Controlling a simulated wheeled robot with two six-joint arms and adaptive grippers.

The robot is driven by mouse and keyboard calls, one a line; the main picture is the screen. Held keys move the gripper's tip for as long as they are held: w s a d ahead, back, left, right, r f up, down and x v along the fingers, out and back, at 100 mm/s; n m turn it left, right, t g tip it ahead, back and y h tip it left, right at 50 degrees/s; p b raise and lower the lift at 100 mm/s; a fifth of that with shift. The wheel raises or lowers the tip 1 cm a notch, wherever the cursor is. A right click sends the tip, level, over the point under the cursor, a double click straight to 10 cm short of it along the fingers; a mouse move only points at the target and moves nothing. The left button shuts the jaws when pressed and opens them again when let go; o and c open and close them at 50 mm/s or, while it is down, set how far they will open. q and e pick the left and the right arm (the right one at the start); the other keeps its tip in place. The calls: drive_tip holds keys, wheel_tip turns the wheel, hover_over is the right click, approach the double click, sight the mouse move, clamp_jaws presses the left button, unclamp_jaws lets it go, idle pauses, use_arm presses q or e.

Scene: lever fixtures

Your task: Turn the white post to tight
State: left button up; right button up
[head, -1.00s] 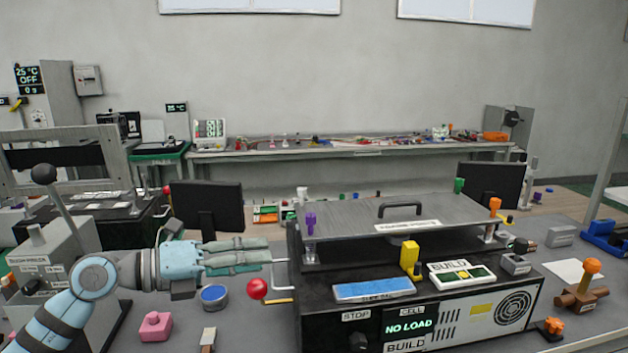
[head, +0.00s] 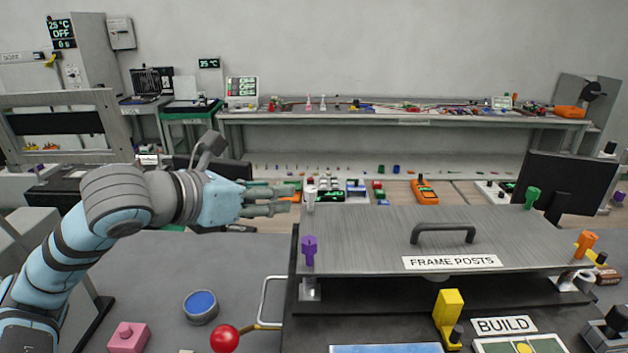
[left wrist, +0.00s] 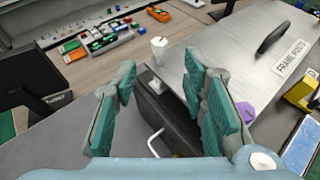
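The white post (head: 310,198) stands upright at the back left corner of the grey metal plate (head: 370,238) labelled "FRAME POSTS". It also shows in the left wrist view (left wrist: 158,47), beyond my fingertips. My left gripper (head: 284,199) is raised at the plate's left side and points right toward the white post. In the left wrist view its two green-padded fingers (left wrist: 160,85) are spread apart with nothing between them. The fingers look apart from the post; the exact distance is hard to judge. My right gripper is not in view.
A purple post (head: 309,251) stands at the plate's front left, a green post (head: 531,198) at the back right, an orange post (head: 585,243) at the front right. A black handle (head: 443,231) rises from the plate. A red ball lever (head: 224,338) juts out at front left.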

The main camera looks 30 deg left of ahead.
sight(309, 190)
use_arm(q)
drive_tip(key=p+x, duration=0.1)
drive_tip(key=x, duration=1.1)
drive_tip(key=shift+p, duration=0.4)
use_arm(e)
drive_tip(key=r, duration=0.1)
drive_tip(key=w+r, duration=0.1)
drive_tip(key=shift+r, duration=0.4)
use_arm(q)
drive_tip(key=shift+w, duration=0.1)
clamp_jaws()
